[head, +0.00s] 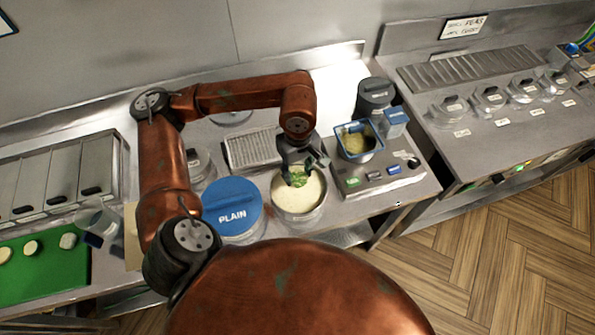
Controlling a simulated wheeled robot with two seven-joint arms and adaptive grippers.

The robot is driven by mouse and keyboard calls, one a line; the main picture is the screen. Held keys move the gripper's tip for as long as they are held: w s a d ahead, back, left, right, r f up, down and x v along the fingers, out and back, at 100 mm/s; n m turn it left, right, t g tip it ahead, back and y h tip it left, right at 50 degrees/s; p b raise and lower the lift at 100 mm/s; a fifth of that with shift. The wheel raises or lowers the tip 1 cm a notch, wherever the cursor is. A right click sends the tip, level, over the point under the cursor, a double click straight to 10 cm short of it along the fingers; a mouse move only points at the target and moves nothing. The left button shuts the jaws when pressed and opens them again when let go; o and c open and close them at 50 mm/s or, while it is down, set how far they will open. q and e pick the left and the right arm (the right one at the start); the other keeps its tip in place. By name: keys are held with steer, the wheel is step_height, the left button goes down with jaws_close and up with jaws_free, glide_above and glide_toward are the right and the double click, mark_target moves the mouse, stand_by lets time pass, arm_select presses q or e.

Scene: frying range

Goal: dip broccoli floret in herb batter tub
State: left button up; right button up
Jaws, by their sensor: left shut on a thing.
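The broccoli floret (298,179) is green and sits between the fingers of my left gripper (301,170), which is shut on it. The gripper points down over an open round tub of pale batter (298,201). The floret overlaps the batter near the far side of the tub; I cannot tell whether it touches the surface. No herb label shows on this tub. Beside it on the left is a tub with a blue lid marked PLAIN (233,207). My right gripper is not in view.
A fryer unit with a blue-rimmed basket (357,141) and buttons stands right of the open tub. A wire rack (252,148) lies behind it. A green board (45,268) with pale slices is at the left. Several clear-lidded containers (488,98) stand on the right counter.

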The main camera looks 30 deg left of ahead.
arm_select(q)
steer(key=shift+r, duration=0.1)
steer(key=shift+r+p, duration=0.4)
steer(key=shift+r, duration=1.05)
steer(key=shift+f, duration=0.1)
